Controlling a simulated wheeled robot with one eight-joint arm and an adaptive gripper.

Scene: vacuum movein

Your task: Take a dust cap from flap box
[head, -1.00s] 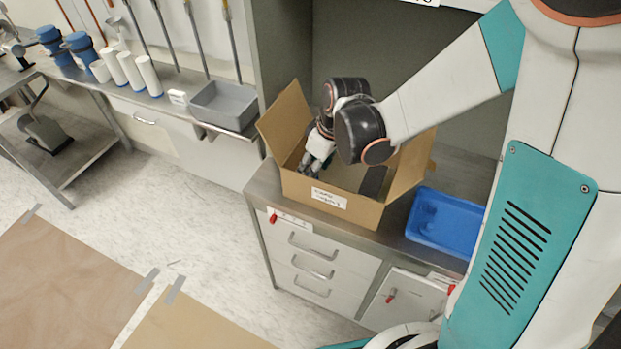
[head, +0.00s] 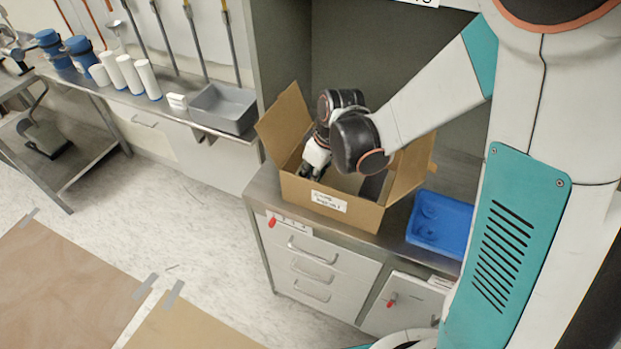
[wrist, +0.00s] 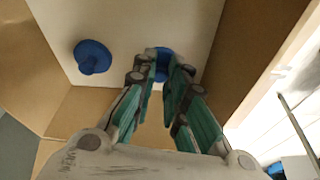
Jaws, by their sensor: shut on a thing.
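The flap box (head: 333,205) is an open cardboard box with raised flaps and a white label, standing on the metal counter. My gripper (head: 306,172) reaches down inside it in the head view. In the wrist view my gripper (wrist: 168,72) has its fingers close together around a blue dust cap (wrist: 163,54), which is partly hidden by the fingertips. A second blue dust cap (wrist: 92,57) lies on the pale surface in the box, to the left of the fingers and apart from them.
A blue tray (head: 440,225) stands on the counter right of the box, with round shapes in it. A grey bin (head: 222,108) and several white cylinders (head: 130,75) stand on the shelf at left. A dark item (head: 372,186) is inside the box at its right.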

